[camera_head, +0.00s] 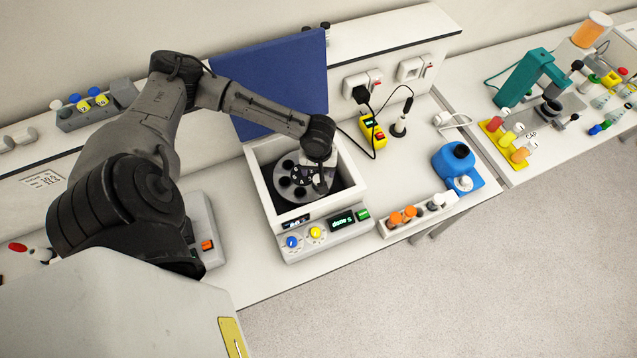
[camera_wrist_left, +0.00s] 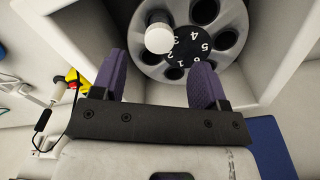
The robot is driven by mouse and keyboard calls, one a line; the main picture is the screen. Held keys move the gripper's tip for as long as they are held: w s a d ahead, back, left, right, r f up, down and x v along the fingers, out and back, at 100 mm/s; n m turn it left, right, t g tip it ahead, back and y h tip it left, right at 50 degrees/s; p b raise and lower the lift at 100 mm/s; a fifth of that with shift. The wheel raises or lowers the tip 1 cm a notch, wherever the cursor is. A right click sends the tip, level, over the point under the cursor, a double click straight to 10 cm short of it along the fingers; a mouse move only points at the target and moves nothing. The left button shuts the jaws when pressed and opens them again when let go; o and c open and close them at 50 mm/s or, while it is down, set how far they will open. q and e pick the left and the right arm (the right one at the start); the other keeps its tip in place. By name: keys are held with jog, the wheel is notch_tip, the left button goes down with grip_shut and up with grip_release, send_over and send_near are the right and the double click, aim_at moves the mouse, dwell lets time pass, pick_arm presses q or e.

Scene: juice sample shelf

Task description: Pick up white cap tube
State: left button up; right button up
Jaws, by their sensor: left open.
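The white cap tube (camera_wrist_left: 158,38) sits in a hole of the grey numbered rotor (camera_wrist_left: 232,22), its round white cap facing the camera in the left wrist view. The rotor (camera_head: 290,190) lies inside the open centrifuge (camera_head: 262,208) in the head view. My left gripper (camera_head: 320,172) reaches down into the centrifuge from above. In the left wrist view, the two purple fingers of my left gripper (camera_wrist_left: 161,68) are spread wide. The cap appears beyond the fingertips, between their lines, and nothing is held. In the head view the gripper hides the tube. My right gripper is not seen.
The centrifuge's blue lid (camera_head: 275,80) stands open behind. The centrifuge walls surround the rotor closely.

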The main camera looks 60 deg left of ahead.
aim_at(318, 179)
pick_arm(q)
jog(key=shift+f+p, duration=0.6)
jog(key=shift+f, duration=3.35)
jog(key=shift+c, duration=0.5)
jog(key=c, duration=0.9)
